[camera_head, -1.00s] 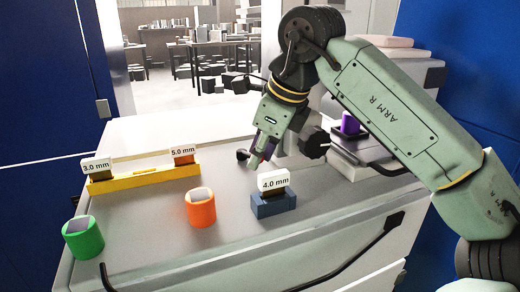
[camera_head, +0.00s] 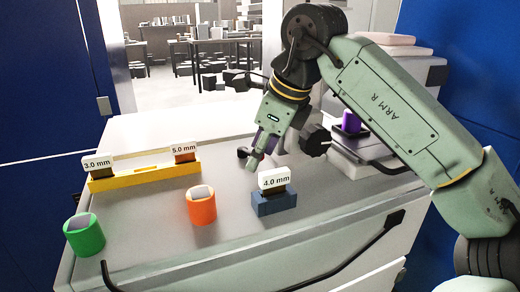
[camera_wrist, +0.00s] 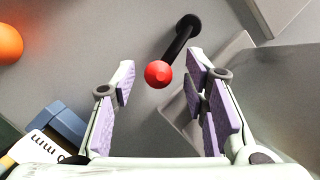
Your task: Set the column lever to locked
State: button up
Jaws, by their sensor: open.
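The column lever is a black rod (camera_wrist: 182,40) with a red ball knob (camera_wrist: 158,74) in the wrist view. It runs from a round black base at the upper right down to the knob. My gripper (camera_wrist: 160,78) is open, with its purple-padded fingers on either side of the knob in the picture. The knob does not look gripped, and I cannot tell how deep it sits between the fingertips. In the head view my gripper (camera_head: 259,160) points down over the grey worktop, beside a dark part of the lever (camera_head: 243,152).
A blue block with a 4.0 mm label (camera_head: 274,203) stands close in front of my gripper.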

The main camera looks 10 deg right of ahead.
jog(key=v, duration=1.2)
